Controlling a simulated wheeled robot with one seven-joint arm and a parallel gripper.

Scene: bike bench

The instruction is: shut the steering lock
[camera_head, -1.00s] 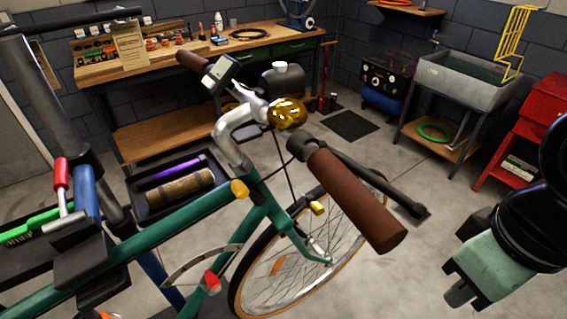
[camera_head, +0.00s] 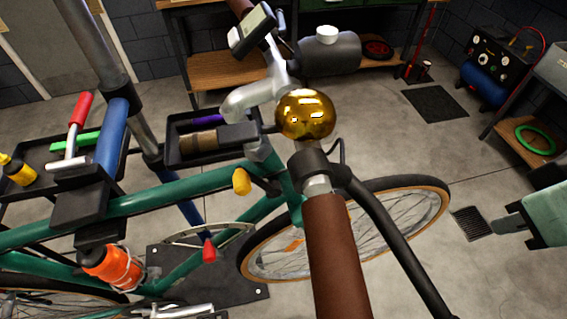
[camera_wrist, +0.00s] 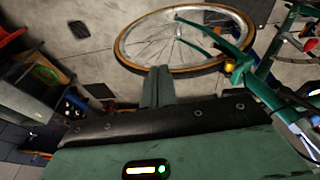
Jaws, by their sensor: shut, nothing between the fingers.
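The bike's green frame (camera_head: 150,196) is clamped in a stand. A yellow knob (camera_head: 241,181) sits on the frame near the head tube; I cannot tell for sure that it is the steering lock, or its state. In the wrist view a yellow piece (camera_wrist: 229,65) shows by the green fork and frame. The handlebar with its brown grip (camera_head: 335,255) crosses the front of the head view. My gripper (camera_head: 500,226) is at the right edge of the head view, well apart from the bike. Its fingers also show in the wrist view (camera_wrist: 158,84), shut and empty.
The front wheel (camera_head: 400,205), brass bell (camera_head: 305,114) and black bar (camera_head: 392,236) lie between the frame and my gripper. A black tray (camera_head: 180,150) stands behind the frame. A floor drain (camera_head: 470,224) and open concrete floor are at the right.

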